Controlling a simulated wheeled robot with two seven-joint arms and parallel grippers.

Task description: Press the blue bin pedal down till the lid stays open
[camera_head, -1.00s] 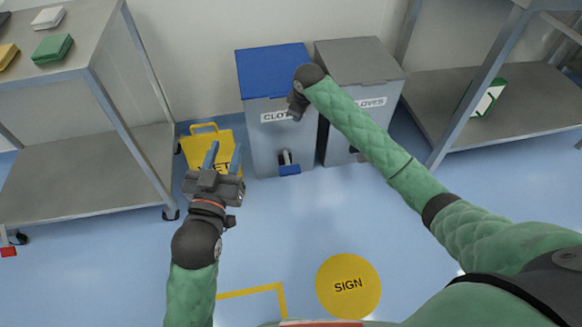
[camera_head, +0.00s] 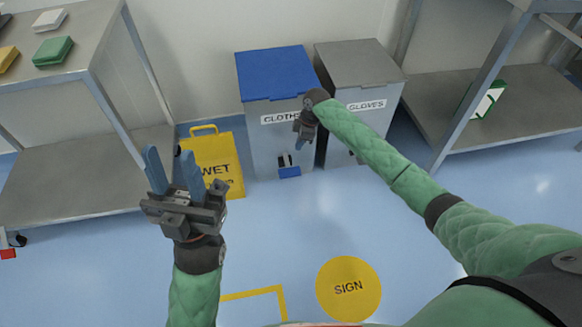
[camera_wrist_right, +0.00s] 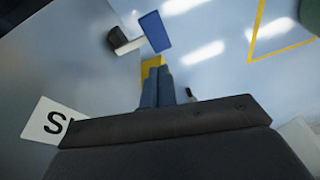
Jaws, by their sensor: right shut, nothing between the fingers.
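The CLOTHS bin (camera_head: 280,135) has its blue lid (camera_head: 277,72) closed. Its blue pedal (camera_head: 289,172) is at the bottom front near the floor, and shows in the right wrist view (camera_wrist_right: 155,32) with a white and black arm beside it. My right gripper (camera_head: 302,140) is in front of the bin's right side, above the pedal and apart from it. Its blue fingers (camera_wrist_right: 154,75) are shut and empty, and point down toward the floor. My left gripper (camera_head: 172,158) is open and empty, in front of the yellow sign's left side.
A grey GLOVES bin (camera_head: 375,120) stands directly right of the blue-lidded one. A yellow WET floor sign (camera_head: 228,175) stands left. Metal shelving (camera_head: 70,175) is at left and a steel table (camera_head: 500,130) at right.

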